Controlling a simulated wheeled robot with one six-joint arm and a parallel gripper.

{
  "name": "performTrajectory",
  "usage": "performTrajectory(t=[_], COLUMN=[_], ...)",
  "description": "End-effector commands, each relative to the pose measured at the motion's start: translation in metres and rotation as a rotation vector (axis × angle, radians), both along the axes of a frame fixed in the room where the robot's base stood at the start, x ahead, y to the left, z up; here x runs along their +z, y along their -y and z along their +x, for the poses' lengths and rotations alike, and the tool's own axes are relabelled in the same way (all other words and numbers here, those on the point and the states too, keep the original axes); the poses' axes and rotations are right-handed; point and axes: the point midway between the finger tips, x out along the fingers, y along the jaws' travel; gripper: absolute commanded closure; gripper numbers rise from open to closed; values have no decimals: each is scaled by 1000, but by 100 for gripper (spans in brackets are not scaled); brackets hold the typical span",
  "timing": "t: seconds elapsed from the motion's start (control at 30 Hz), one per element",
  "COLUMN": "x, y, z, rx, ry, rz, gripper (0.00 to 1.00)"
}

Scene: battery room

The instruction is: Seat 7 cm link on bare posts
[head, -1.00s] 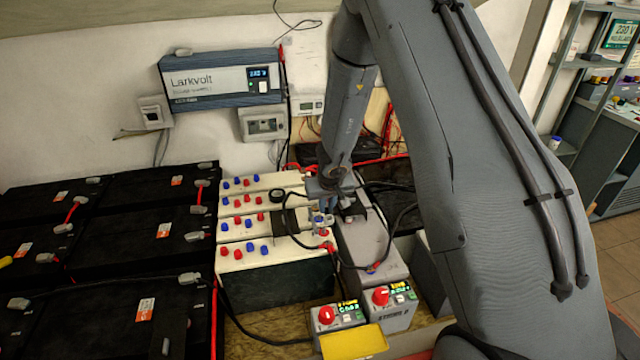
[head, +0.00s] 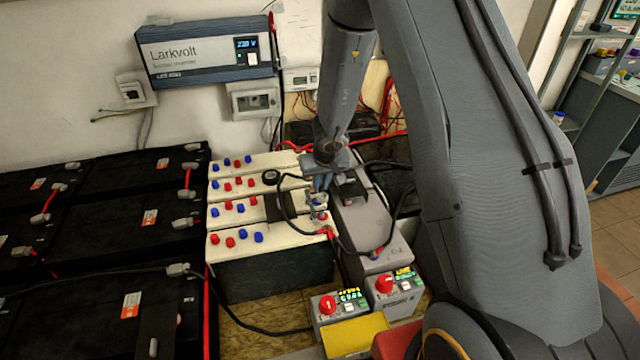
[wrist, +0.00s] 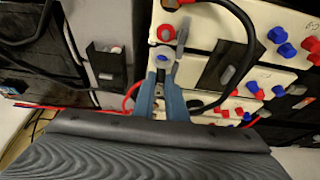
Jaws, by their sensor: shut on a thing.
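My gripper (head: 320,186) points down over the right end of the front cream-topped battery (head: 222,250). In the wrist view its two blue-grey fingers (wrist: 162,92) are shut on a small grey metal piece, which seems to be the link (wrist: 163,62). The piece lies close to a red-ringed post (wrist: 166,33) at the battery's edge; I cannot tell whether they touch. In the head view the fingers largely hide the link. Red and blue posts or caps (head: 230,242) stand along the battery tops. I cannot make out which posts are bare.
A black cable (wrist: 245,30) loops close beside my gripper. A grey case (head: 365,222) stands to its right. Two small meters with red knobs (head: 328,304) and a yellow tray (head: 355,336) are in front. Black batteries (head: 85,295) fill the left; an inverter (head: 205,52) hangs behind.

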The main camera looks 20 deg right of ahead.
Motion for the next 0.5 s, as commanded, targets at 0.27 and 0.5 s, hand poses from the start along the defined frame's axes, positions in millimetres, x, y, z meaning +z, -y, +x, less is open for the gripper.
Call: performTrajectory(t=[0.27, 0.5], x=[-19, -33], y=[-1, -1], z=[1, 2], rx=[2, 2], ry=[1, 2], rz=[0, 0], gripper=[100, 100])
